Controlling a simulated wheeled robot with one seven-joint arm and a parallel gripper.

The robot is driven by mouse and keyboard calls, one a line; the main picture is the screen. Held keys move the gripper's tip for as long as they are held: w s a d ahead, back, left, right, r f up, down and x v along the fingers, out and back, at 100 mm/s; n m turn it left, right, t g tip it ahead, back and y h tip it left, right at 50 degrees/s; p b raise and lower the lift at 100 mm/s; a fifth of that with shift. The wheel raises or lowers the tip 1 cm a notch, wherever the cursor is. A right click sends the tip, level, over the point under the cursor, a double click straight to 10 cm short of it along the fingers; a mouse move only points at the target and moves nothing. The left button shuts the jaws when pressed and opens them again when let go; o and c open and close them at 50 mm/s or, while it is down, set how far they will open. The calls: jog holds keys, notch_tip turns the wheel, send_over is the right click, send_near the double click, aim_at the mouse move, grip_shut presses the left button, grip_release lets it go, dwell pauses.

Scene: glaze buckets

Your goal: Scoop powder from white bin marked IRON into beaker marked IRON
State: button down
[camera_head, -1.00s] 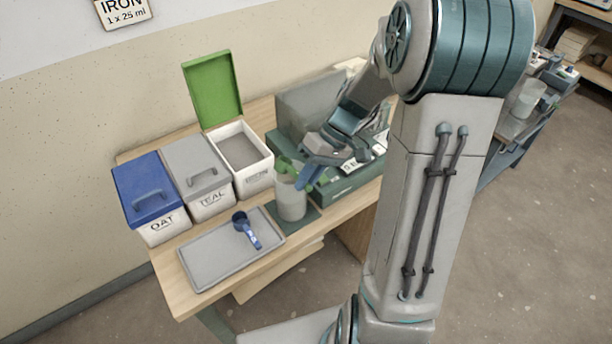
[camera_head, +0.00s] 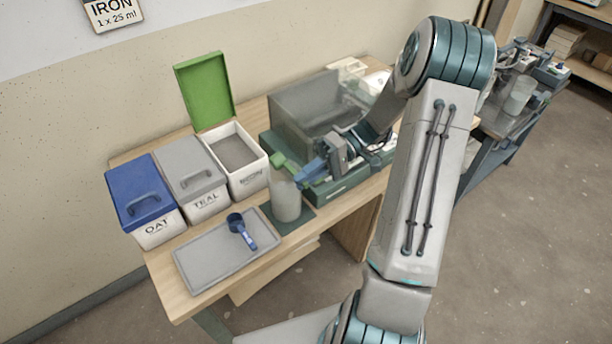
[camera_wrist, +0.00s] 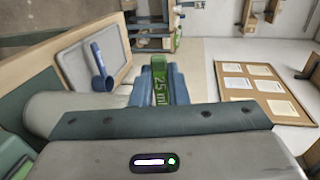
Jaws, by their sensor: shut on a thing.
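A white bin (camera_head: 249,181) stands at the back with its green lid (camera_head: 204,90) raised and grey powder (camera_head: 235,152) inside; its front label is too small to read surely. A clear beaker (camera_head: 286,205) with greyish contents stands in front of it on a dark green mat (camera_head: 297,222); its marking is not readable. My gripper (camera_head: 304,174) is shut on the handle of a green scoop (camera_head: 280,161), held at the beaker's mouth. In the wrist view, the handle (camera_wrist: 159,88) reads 25 ml between my blue fingers. Whether the scoop holds powder cannot be seen.
Lidded OAT bin (camera_head: 147,205) and TEAL bin (camera_head: 194,178) stand left of the open bin. A grey tray (camera_head: 205,265) with a blue scoop (camera_head: 241,230) lies in front. A clear-hooded green apparatus (camera_head: 315,112) stands close right of the beaker.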

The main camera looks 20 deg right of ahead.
jog(key=shift+a+r, duration=0.2)
jog(key=shift+a, duration=0.1)
dwell(0.4)
jog(key=shift+f, duration=0.1)
dwell(0.4)
jog(key=y, duration=0.1)
jog(key=g+y, duration=0.1)
jog(key=y, duration=0.1)
jog(key=shift+w+d, duration=0.15)
jog(key=shift+d, duration=0.15)
jog(key=shift+d+f+g+y+b, duration=0.1)
jog(key=shift+d+g+y+b, duration=0.2)
jog(key=shift+y, duration=0.65)
jog(key=shift+a+f+g+y+b, duration=0.1)
jog(key=shift+y+b, duration=0.3)
jog(key=shift+y, duration=0.55)
